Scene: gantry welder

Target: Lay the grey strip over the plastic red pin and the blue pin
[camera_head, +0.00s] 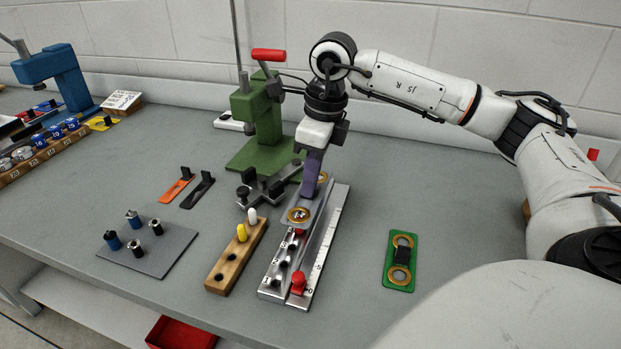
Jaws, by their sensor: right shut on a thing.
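My right gripper (311,188) is shut on the grey strip (307,199), which has gold rings near its ends. It holds the strip lengthwise over the far part of the silver rail fixture (327,228); whether the strip touches the rail is unclear. A red knob-like piece (298,284) stands at the rail's near end. A small red piece (299,232) shows just in front of the strip's near ring; I cannot tell which is the plastic red pin. No blue pin shows on the rail. My left gripper is out of view.
A wooden block (225,272) with yellow and white pegs stands left of the rail. A green strip with rings (401,275) lies right. A green press (262,125) stands behind. Orange (177,188) and black (200,190) tabbed pieces lie left.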

